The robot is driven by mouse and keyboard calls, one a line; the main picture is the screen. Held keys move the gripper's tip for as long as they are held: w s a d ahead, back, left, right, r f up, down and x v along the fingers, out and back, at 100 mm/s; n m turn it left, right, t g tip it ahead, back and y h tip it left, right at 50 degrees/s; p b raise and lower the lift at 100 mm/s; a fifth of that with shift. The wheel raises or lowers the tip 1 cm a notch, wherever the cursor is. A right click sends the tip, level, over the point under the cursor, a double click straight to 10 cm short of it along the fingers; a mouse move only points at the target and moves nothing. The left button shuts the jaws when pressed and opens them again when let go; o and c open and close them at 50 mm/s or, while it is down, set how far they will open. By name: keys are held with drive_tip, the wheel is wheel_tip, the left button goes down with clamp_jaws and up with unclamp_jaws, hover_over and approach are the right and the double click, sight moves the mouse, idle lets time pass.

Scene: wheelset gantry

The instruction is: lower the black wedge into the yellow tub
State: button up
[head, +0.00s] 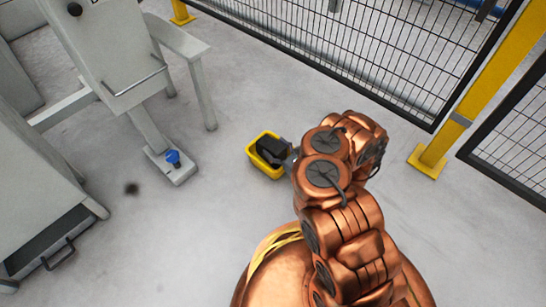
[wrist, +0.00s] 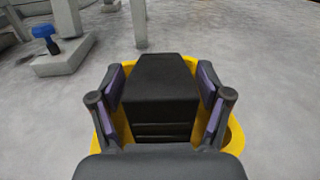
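The black wedge (wrist: 160,85) is between the two purple-padded fingers of my gripper (wrist: 161,84) in the wrist view. The pads look pressed against its sides, so the gripper appears shut on it. The yellow tub (wrist: 236,138) shows around and below the wedge and fingers. In the head view the wedge (head: 271,149) lies within the outline of the tub (head: 262,167) on the floor. I cannot tell whether its underside touches the tub's bottom. My arm hides the tub's right side there, and most of the gripper.
A grey machine frame (head: 130,55) stands at the left, with a blue knob (head: 173,157) on its foot plate. A black mesh fence (head: 390,45) and a yellow post (head: 470,100) stand at the back right. Bare floor surrounds the tub.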

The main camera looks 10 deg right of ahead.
drive_tip(key=shift+o, duration=0.5)
drive_tip(key=shift+s+d, duration=0.4)
drive_tip(key=shift+s, duration=0.1)
drive_tip(key=shift+v, duration=3.15)
drive_tip(key=shift+a, duration=0.15)
